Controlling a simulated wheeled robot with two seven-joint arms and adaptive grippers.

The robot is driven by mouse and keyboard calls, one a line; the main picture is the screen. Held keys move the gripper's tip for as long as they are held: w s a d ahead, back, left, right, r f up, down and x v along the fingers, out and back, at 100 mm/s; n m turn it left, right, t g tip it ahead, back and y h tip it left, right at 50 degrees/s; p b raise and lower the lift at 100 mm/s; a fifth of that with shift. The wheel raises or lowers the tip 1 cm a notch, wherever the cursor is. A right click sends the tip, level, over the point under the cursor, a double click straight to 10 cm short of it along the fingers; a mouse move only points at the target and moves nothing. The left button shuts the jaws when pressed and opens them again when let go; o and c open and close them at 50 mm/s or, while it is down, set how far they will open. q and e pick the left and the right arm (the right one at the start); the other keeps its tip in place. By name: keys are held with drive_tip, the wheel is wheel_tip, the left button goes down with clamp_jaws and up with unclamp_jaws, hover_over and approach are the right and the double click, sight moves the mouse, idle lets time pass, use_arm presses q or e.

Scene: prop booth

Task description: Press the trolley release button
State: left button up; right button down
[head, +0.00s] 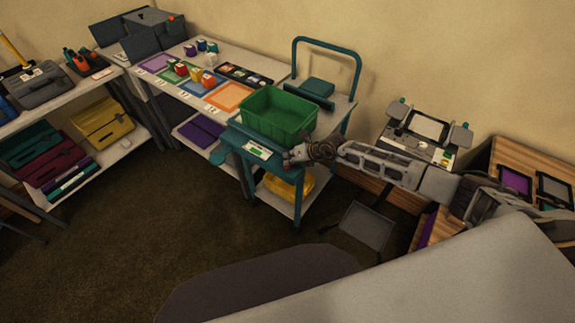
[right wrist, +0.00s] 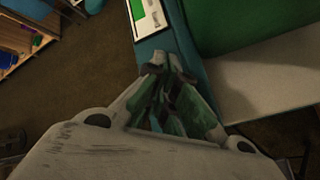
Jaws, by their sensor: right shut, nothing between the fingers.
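The teal trolley (head: 232,137) stands at the right end of the work table, with a tall loop handle at its back. On its front edge is a white panel with a green patch (head: 258,151), and the panel also shows at the top of the right wrist view (right wrist: 148,14). I cannot make out which part of it is the release button. My right gripper (head: 291,158) is shut and empty, just right of the panel by the trolley's front corner. Its closed tips (right wrist: 167,66) appear over the teal edge; contact cannot be told. My left gripper is out of view.
A green crate (head: 279,113) sits on the trolley, close behind my right gripper. A yellow item (head: 290,184) lies on its lower shelf. A grey device (head: 428,130) stands to the right, near a wooden cabinet. The carpet (head: 190,225) in front of the trolley is clear.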

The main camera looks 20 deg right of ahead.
drive_tip(key=shift+r+p, duration=0.45)
drive_tip(key=shift+r, duration=0.15)
drive_tip(key=shift+r+p, duration=2.4)
drive_tip(key=shift+r, duration=0.15)
drive_tip(key=shift+f, duration=0.1)
